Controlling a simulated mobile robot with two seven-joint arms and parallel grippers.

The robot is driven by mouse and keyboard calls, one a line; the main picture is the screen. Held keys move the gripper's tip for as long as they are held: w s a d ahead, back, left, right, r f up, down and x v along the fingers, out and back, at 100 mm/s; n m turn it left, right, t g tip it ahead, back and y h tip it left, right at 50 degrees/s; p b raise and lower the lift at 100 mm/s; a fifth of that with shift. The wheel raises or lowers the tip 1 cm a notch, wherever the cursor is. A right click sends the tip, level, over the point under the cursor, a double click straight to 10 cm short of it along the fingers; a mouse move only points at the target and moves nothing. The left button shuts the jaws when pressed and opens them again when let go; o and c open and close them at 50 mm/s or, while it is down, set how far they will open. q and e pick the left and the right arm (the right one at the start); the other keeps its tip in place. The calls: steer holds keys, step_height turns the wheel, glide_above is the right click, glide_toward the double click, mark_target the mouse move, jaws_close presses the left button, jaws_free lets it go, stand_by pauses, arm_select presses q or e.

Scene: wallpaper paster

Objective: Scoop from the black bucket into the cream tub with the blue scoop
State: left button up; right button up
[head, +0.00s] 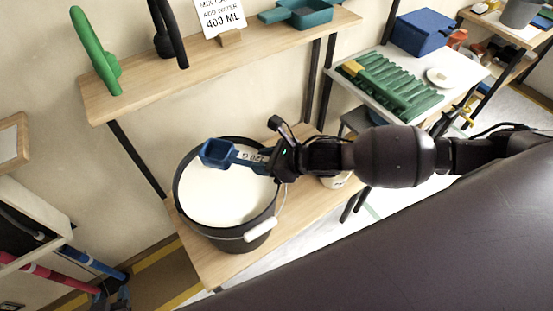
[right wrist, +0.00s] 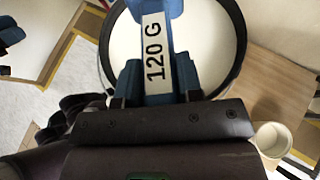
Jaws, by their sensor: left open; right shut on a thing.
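My right gripper (head: 281,160) is shut on the handle of the blue scoop (head: 217,153). The scoop's label reads 120 G in the right wrist view (right wrist: 153,50). The scoop's head is over the far-left part of the black bucket (head: 247,231), and its inside looks blue with no powder visible. The bucket holds a pale, flat fill. The cream tub (head: 336,183) stands right of the bucket, partly hidden under my right arm. It also shows in the right wrist view (right wrist: 272,140), at the lower right. My left gripper cannot be made out in either view.
The bucket and tub stand on a wooden bench (head: 207,262). A shelf (head: 150,84) above holds a green tool, a black tool, a 400 ML sign and a teal tray. A white table (head: 455,92) with a green rack is at right.

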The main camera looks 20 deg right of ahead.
step_height(320, 180, down, 11)
steer(key=w+d+n+g+h+b, duration=0.1)
steer(key=w+g+b, duration=0.1)
steer(key=b, duration=0.2)
steer(key=shift+n+g, duration=0.3)
steer(key=shift+g, duration=0.1)
stand_by(0.6)
steer(key=shift+r, duration=0.1)
stand_by(1.2)
